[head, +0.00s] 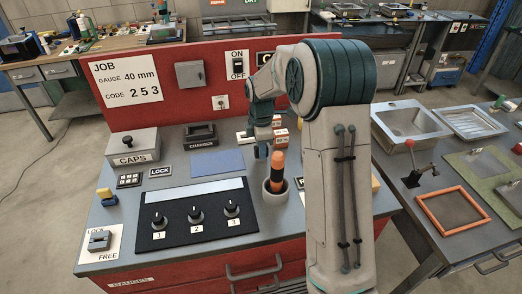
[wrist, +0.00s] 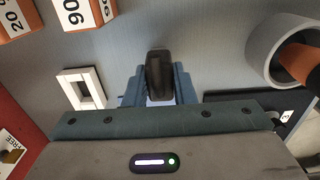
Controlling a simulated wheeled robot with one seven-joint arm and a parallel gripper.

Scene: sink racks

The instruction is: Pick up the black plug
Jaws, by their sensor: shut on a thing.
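The black plug (wrist: 159,72) shows in the wrist view between the fingers of my gripper (wrist: 158,92). The gripper is shut on it. The plug's far end sticks out past the fingertips. In the head view my gripper (head: 262,152) points down over the back of the grey workbench, just behind the cup with the orange handle. The plug cannot be made out in the head view. How high it is above the bench is hard to tell.
A grey cup (wrist: 265,45) with an orange handle (wrist: 303,62) stands close at right in the wrist view. A white frame (wrist: 69,93) and orange-white numbered blocks (wrist: 80,12) lie at left. A red panel (head: 150,70) with a white socket (head: 222,102) rises behind the bench.

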